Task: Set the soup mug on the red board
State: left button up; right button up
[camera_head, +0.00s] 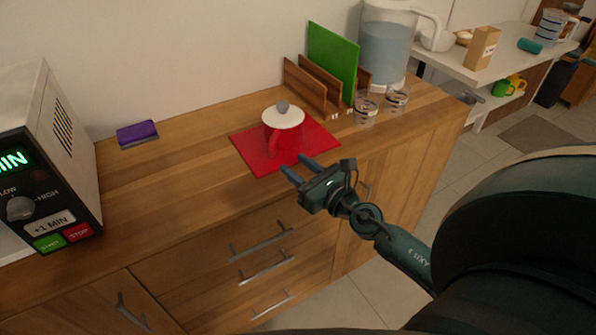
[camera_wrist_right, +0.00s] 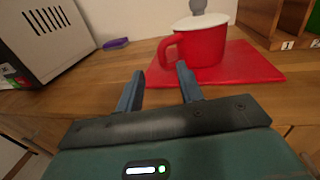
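The soup mug (camera_head: 284,131) is red with a white lid and a grey knob. It stands upright on the red board (camera_head: 254,156), which lies flat on the wooden counter. In the right wrist view the mug (camera_wrist_right: 205,46) stands on the board (camera_wrist_right: 252,66), with its handle to the left. My right gripper (camera_head: 298,166) is at the counter's front edge, just in front of the board. Its fingers (camera_wrist_right: 158,82) are apart with nothing between them, and they are clear of the mug. My left gripper is not in view.
A microwave (camera_head: 62,140) stands at the left and a purple sponge (camera_head: 138,133) lies near the wall. Behind the board are a wooden rack (camera_head: 304,88) with a green board (camera_head: 333,58), a water jug (camera_head: 386,45) and two glasses (camera_head: 366,110). The counter left of the board is clear.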

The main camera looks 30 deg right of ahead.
jog(key=s+a+f+m+g, duration=0.2)
jog(key=s+a+m, duration=0.3)
jog(key=m, duration=0.6)
jog(key=s+a+f+m+g+y, duration=0.1)
jog(key=s+a+f+m, duration=0.4)
jog(key=m, duration=0.7)
jog(key=s+a+f+m+g, duration=0.3)
jog(key=s+a+m, duration=0.3)
jog(key=m, duration=0.6)
jog(key=shift+s+a+f+g+y, duration=0.35)
jog(key=shift+s+f, duration=0.15)
jog(key=shift+s, duration=0.3)
